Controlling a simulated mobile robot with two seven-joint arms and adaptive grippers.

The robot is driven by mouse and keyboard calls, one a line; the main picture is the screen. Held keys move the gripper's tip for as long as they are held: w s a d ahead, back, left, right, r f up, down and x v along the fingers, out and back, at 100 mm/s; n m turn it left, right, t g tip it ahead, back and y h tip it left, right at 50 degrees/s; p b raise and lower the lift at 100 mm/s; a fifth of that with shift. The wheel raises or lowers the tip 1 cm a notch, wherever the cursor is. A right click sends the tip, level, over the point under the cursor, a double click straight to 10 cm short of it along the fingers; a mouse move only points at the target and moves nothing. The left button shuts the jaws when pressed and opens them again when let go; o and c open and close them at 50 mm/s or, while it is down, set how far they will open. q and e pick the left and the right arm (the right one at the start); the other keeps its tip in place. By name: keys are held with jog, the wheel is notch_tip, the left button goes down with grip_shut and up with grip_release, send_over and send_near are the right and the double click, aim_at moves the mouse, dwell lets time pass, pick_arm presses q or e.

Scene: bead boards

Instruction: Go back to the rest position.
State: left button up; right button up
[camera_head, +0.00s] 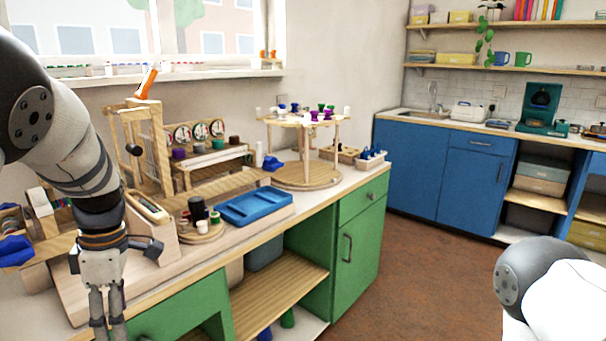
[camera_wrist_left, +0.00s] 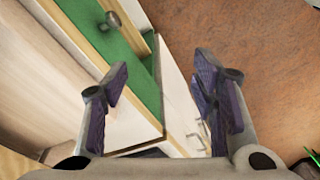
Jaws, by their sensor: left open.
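My left gripper (camera_head: 107,318) hangs down at the lower left in the head view, in front of the bench edge. Its fingers point downward. In the left wrist view the gripper (camera_wrist_left: 160,88) has its two dark fingers spread apart with nothing between them. Past them show the green cabinet front, a white board and the brown floor. Of my right arm only a rounded white and grey link shows at the lower right in the head view; its gripper is out of view.
The wooden bench (camera_head: 262,228) holds a blue tray (camera_head: 252,207), a round two-level stand (camera_head: 306,178) and a wooden frame (camera_head: 150,150). Green cabinets (camera_head: 358,236) stand under it. The floor (camera_head: 430,262) between bench and blue cabinets (camera_head: 440,172) is clear.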

pick_arm(q)
jog(key=s+f+m+g, duration=0.1)
jog(key=s+f+m, duration=1)
jog(key=s+f, duration=0.7)
jog(key=s+d+f+m, duration=0.3)
jog(key=s+d+m, duration=0.1)
jog(key=s, duration=0.4)
jog(key=s+d+f+m+h, duration=0.1)
jog(key=s+d+f+m, duration=0.1)
jog(key=s+d+m, duration=0.3)
jog(key=s+m, duration=0.1)
jog(key=s, duration=0.2)
jog(key=shift+f+m, duration=0.4)
